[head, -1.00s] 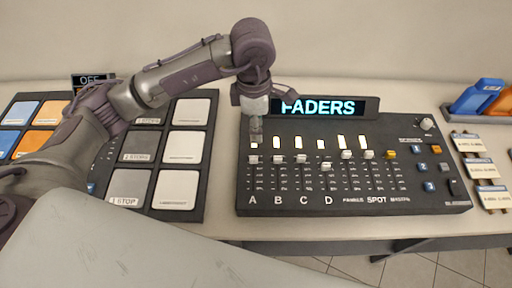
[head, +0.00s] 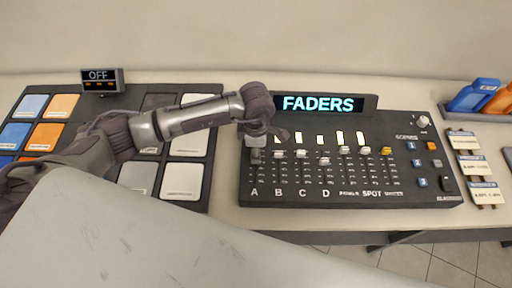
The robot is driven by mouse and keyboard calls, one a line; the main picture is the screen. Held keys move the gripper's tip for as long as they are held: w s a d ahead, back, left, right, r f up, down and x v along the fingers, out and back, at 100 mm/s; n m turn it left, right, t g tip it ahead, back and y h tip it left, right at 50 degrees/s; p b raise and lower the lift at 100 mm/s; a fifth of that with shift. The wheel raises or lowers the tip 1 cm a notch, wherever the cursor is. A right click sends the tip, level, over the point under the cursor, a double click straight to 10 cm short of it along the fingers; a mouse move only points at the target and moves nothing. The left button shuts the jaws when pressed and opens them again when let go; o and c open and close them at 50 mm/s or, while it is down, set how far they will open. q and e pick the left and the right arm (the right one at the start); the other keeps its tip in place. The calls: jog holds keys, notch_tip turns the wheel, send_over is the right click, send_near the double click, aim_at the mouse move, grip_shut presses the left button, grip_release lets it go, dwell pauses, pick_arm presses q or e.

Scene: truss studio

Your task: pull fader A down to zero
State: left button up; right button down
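The fader console (head: 425,202) lies on the table with its lit FADERS sign (head: 318,104) behind it. Fader A is the leftmost slot, above the letter A (head: 254,192). My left gripper (head: 257,154) points down at the upper end of that slot and covers the cap of fader A. Whether it touches or grips the cap, and whether its fingers are open or shut, I cannot tell. The caps of fader B (head: 278,154) and fader C (head: 301,154) are near the top; that of fader D (head: 324,161) sits slightly lower. My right gripper is out of view.
A pad board (head: 130,208) with blue, orange and white pads lies left, partly under my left arm. A small OFF display (head: 102,79) stands behind it. Several labelled blocks (head: 474,163) and blue and orange objects (head: 473,95) are at the right. Bare table shows between the boards.

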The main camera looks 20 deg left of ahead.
pick_arm(q)
grip_shut()
dwell(0.3)
jog(key=shift+f, duration=0.1)
